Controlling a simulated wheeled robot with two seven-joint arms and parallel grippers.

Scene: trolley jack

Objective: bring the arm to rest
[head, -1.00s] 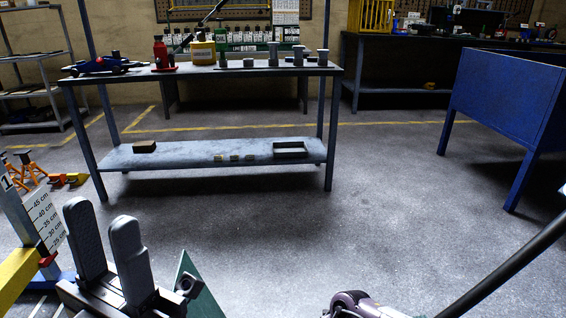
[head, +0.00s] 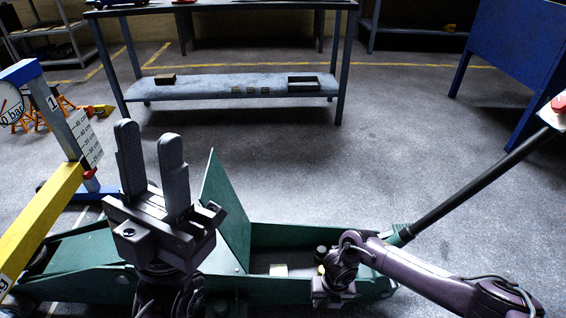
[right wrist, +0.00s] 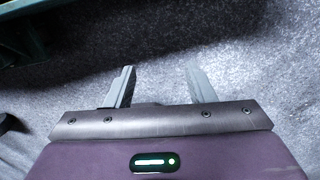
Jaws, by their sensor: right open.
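The green trolley jack (head: 310,235) lies across the bottom of the head view. Its black handle (head: 480,180) slants up to the right, and a green plate (head: 225,205) stands up from its body. My left gripper (head: 150,145) points up in front of the jack, its two fingers apart with nothing between them. My purple right arm (head: 425,262) reaches in from the lower right, its wrist over the jack's right end. Its fingers are hidden in the head view. In the right wrist view the right gripper (right wrist: 161,80) is open and empty above the grey floor.
A yellow-and-grey measuring stand (head: 70,125) with a gauge and height scale is close on the left. Behind are a grey workbench (head: 230,85) and a blue cabinet (head: 520,45). Orange axle stands (head: 35,112) stand at the left. The floor between jack and workbench is clear.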

